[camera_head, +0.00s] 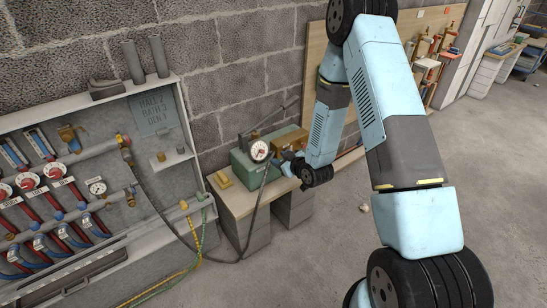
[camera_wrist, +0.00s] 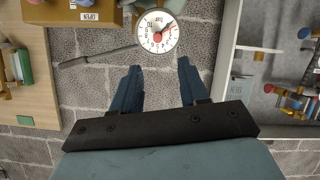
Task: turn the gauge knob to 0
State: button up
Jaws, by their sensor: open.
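The numbers are too small to read surely. My gripper (camera_wrist: 160,85) is open and empty, with the dial beyond its fingertips, apart from them. In the head view my gripper (camera_head: 290,168) is just right of the gauge, partly hidden by my wrist.
The green box (camera_head: 243,168) and a brown box (camera_head: 290,138) share the desk (camera_head: 237,198). A yellow item (camera_head: 220,180) lies at its left. A dark hose hangs from the gauge to the pipe panel (camera_head: 160,112) at left.

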aim_at(263, 152)
jog(key=s+a+f+m+t, duration=0.1)
jog(key=s+f+m+t, duration=0.35)
jog(key=m, duration=0.65)
jog(key=shift+t+h, duration=0.4)
jog(key=shift+t, duration=0.05)
jog(key=x, duration=1)
jog(key=f+x, duration=0.1)
jog(key=x, duration=0.4)
jog(key=shift+w, duration=0.15)
jog(key=shift+c, duration=0.2)
jog(key=shift+d, duration=0.1)
grip_shut()
